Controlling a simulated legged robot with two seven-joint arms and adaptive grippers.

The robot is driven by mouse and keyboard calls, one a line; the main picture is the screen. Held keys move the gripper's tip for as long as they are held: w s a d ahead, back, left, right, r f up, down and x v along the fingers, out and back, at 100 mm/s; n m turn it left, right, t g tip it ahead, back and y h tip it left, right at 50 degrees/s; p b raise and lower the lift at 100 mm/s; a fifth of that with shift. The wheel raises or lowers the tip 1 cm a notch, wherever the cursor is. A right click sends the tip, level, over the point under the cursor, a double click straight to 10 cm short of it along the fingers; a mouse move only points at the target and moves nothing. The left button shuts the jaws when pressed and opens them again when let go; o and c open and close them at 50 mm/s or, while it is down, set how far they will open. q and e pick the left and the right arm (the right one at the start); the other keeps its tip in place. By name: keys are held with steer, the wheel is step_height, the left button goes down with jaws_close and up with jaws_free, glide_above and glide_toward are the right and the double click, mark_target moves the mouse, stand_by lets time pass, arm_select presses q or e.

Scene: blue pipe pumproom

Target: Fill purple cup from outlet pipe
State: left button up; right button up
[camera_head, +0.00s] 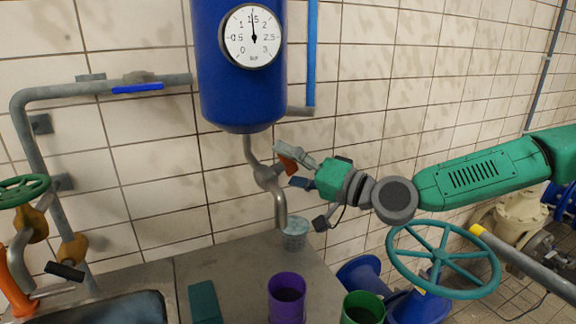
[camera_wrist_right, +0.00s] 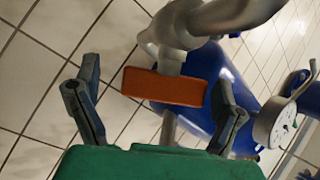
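The purple cup (camera_head: 287,302) stands upright on the grey counter, nearer to me than the outlet pipe; its inside looks dark. The outlet pipe (camera_head: 280,207) bends down from a valve under the blue tank. The valve has an orange handle (camera_head: 288,164), which also shows in the right wrist view (camera_wrist_right: 165,87). My right gripper (camera_head: 284,167) is at the handle. In the right wrist view my right gripper (camera_wrist_right: 155,78) is open, its fingers spread either side of the handle with gaps visible. My left gripper is not in view.
A green cup (camera_head: 363,309) stands right of the purple one. A teal block (camera_head: 204,302) and a sink (camera_head: 115,310) are at left. A green handwheel (camera_head: 443,258) is at right. The blue tank (camera_head: 240,95) carries a gauge (camera_head: 252,37).

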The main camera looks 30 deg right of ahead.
steer(key=shift+r, duration=0.1)
steer(key=shift+s+d, duration=0.35)
steer(key=shift+s, duration=0.15)
steer(key=v, duration=1)
steer(key=shift+s+d+f, duration=0.25)
